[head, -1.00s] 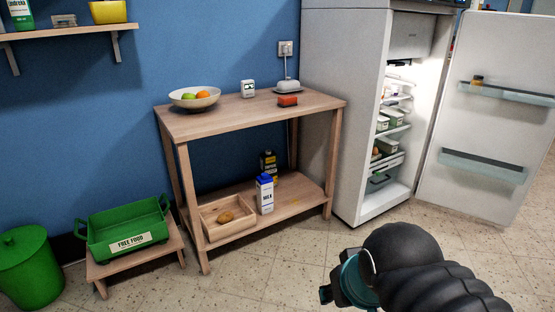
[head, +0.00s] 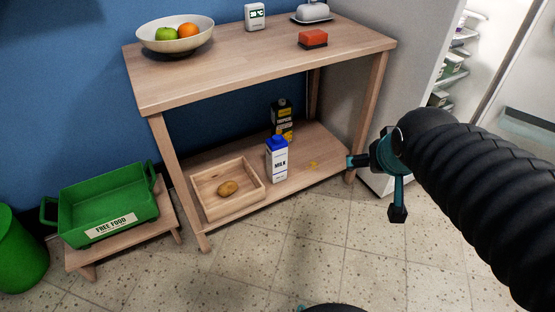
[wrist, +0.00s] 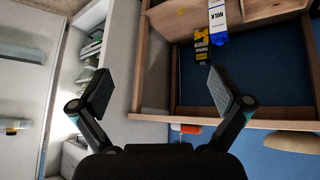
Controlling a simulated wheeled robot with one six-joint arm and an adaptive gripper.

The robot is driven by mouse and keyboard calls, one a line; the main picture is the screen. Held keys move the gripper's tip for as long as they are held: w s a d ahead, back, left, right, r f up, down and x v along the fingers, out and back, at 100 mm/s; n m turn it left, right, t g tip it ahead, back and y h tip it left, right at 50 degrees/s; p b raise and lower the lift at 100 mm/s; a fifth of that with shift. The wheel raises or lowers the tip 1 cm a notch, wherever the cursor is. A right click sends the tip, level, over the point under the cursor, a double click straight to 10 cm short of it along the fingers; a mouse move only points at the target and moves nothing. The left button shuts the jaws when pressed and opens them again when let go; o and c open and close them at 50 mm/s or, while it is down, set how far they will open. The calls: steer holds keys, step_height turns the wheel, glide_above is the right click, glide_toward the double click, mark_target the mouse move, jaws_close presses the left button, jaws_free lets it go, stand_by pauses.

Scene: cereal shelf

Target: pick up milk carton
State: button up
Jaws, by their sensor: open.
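The milk carton (head: 277,160) is white with a blue cap and stands upright on the lower shelf of the wooden table, beside a wooden tray. In the wrist view the milk carton (wrist: 217,22) appears rotated at the top, beyond the fingers. My gripper (head: 374,190) is open and empty, to the right of the carton and apart from it, in front of the table's right leg. In the wrist view its two fingers (wrist: 165,93) are spread wide with nothing between them.
A dark carton (head: 281,122) stands right behind the milk. The wooden tray (head: 200,185) holds a potato (head: 228,188). The tabletop (head: 240,68) hangs above the shelf, with legs at its corners. An open fridge (head: 408,60) stands at the right. Floor in front is clear.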

steer(key=w+a+f+n+t+b, duration=0.15)
steer(key=w+f, duration=0.35)
steer(key=w, duration=0.6)
steer(key=n+t+y+b, duration=0.3)
steer(key=n+y+b, duration=0.1)
steer(key=y, duration=0.4)
glide_toward(279, 144)
steer(key=shift+g, duration=0.25)
steer(key=b+x, duration=0.1)
steer(key=x, duration=1.1)
steer(key=shift+w+b, duration=0.25)
steer(key=shift+b, duration=0.05)
steer(key=shift+c, duration=0.3)
steer(key=c, duration=1.6)
steer(key=shift+r, duration=0.1)
steer(key=shift+c, duration=1)
